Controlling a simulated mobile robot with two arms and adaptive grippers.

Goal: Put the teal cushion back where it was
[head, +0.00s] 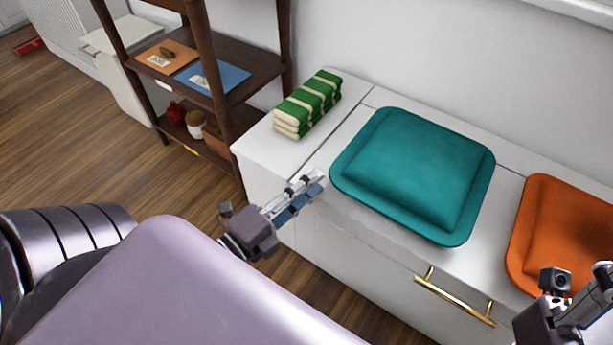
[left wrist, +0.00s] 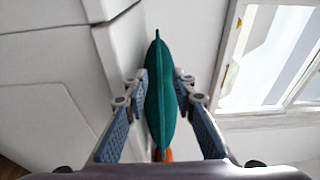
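The teal cushion (head: 415,172) lies flat on the white cabinet top, left of an orange cushion (head: 568,235). My left gripper (head: 312,184) is at the teal cushion's left edge, seemingly just short of it. In the left wrist view the teal cushion (left wrist: 160,95) appears edge-on between the spread fingers of my left gripper (left wrist: 160,88). These fingers are open, and a firm grip on the cushion does not show. My right gripper (head: 585,292) is at the lower right, by the orange cushion and partly cut off; its finger opening is unclear.
A green and cream striped folded stack (head: 308,104) stands on the cabinet's (head: 297,157) left end. A dark wooden shelf (head: 245,77) with several small items stands to the left. A brass handle (head: 455,299) juts from the cabinet front. A wall runs behind.

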